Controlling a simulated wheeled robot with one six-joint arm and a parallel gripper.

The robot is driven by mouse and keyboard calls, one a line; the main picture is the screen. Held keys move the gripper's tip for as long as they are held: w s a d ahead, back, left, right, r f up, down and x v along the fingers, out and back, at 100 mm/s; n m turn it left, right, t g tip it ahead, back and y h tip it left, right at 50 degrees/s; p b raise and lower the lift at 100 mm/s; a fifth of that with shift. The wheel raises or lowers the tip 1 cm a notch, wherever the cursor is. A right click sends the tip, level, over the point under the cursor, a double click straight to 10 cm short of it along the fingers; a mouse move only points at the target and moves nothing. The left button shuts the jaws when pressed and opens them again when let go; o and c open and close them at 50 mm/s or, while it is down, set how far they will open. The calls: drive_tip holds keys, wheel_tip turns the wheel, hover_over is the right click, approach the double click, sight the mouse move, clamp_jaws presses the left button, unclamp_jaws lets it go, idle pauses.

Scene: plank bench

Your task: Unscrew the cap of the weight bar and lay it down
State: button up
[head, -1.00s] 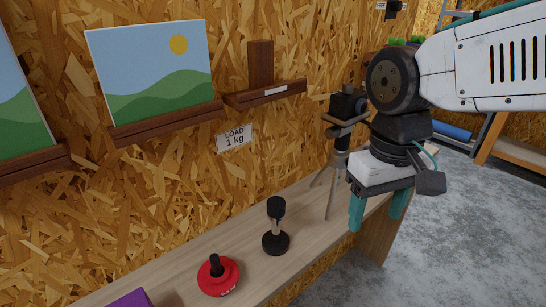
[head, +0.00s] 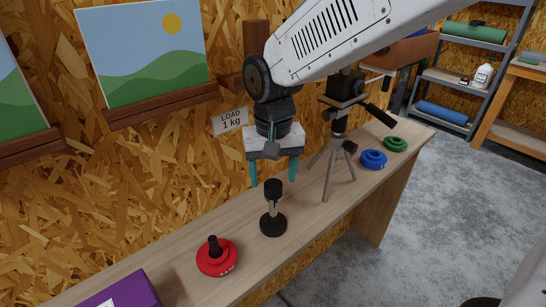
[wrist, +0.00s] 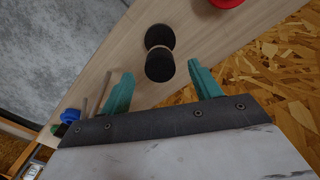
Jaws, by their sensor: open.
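The weight bar stands upright on the plank bench, with a round dark base (head: 273,226) and a pale post. Its black cap (head: 274,187) sits on top. In the wrist view the cap (wrist: 160,65) shows just beyond the fingers, with the base (wrist: 158,35) partly behind it. My gripper (head: 273,178) is open and empty, its two teal fingers pointing down above the bar. In the head view the fingertips are around the cap's height, one on each side in the picture. I cannot tell whether they are level with it in depth.
A red weight (head: 217,258) with a dark knob and a purple box (head: 128,291) lie to the left on the bench (head: 185,276). A tripod (head: 338,150) stands close on the right. Blue (head: 373,159) and green (head: 396,144) weights lie beyond it. Bare wood surrounds the bar.

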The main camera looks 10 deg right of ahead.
drive_tip(key=shift+f, duration=1.05)
drive_tip(key=c, duration=1.2)
drive_tip(key=shift+o, duration=0.2)
drive_tip(key=shift+n, duration=1.5)
drive_tip(key=shift+d+n, duration=0.1)
drive_tip(key=shift+n, duration=1.3)
